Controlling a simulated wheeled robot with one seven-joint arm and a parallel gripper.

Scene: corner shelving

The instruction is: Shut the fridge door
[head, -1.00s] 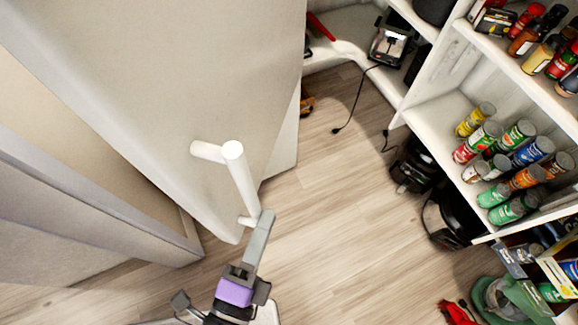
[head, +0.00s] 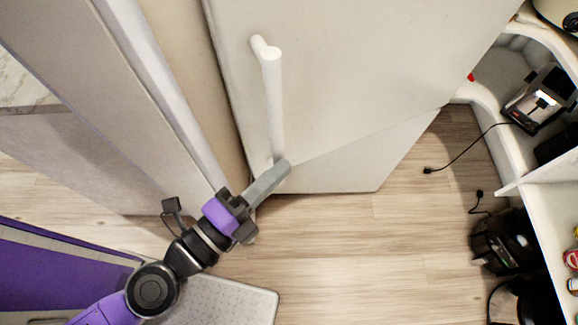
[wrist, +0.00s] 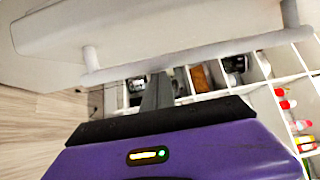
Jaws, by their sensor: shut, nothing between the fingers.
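The fridge door (head: 350,70) is a pale panel that fills the top middle of the head view. It stands open; a beige gap shows between its left edge and the fridge body (head: 110,110). Its white bar handle (head: 274,105) is upright near that edge. My gripper (head: 285,170) is shut and empty, its tip at the lower end of the handle; I cannot tell if it touches. In the wrist view, the closed fingers (wrist: 157,92) point at the handle bar (wrist: 190,55), with the door (wrist: 130,25) behind it.
White corner shelves (head: 545,205) stand at the right. The wooden floor (head: 370,255) between door and shelves is mostly clear.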

